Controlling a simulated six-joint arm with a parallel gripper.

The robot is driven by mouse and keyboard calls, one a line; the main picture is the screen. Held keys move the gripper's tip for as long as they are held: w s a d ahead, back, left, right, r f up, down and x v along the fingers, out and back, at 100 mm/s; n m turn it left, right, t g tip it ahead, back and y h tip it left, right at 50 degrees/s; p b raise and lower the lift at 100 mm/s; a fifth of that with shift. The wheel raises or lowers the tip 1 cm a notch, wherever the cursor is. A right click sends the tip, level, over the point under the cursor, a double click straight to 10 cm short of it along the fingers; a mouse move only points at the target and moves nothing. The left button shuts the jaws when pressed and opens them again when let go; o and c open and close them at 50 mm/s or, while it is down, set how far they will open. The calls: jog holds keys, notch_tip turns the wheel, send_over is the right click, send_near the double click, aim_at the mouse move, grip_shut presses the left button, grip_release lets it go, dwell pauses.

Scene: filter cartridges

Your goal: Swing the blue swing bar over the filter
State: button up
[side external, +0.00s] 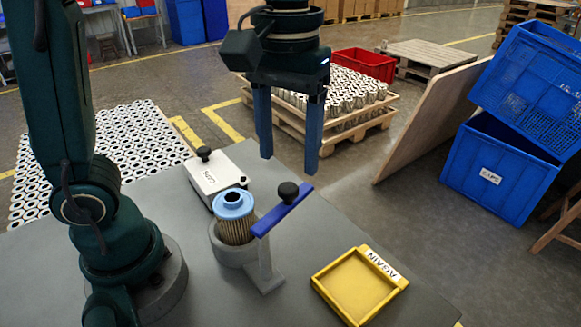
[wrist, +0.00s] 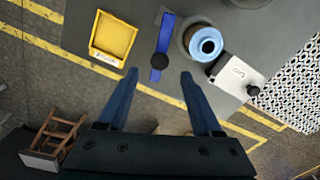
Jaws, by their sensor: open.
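The blue swing bar (side external: 282,212) sits on a grey post beside the filter holder and points away from the filter, with a black knob (side external: 288,191) on its outer end. In the wrist view the bar (wrist: 164,40) lies left of the filter. The filter (side external: 236,222), pleated with a light blue cap, stands upright in a round grey holder (side external: 222,250); its cap also shows in the wrist view (wrist: 206,43). My gripper (side external: 289,160) is open and empty, above the table near the knob. In the wrist view the knob (wrist: 159,60) lies just beyond my fingertips.
A white labelled box (side external: 215,176) with a black knob stands behind the filter. A yellow tray (side external: 358,287) marked AGAIN lies at the right of the grey table. The table between the bar and the tray is clear. Blue crates (side external: 500,170) stand beyond the table.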

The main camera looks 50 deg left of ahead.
aim_at(289, 187)
jog(key=shift+f, duration=2.55)
grip_shut()
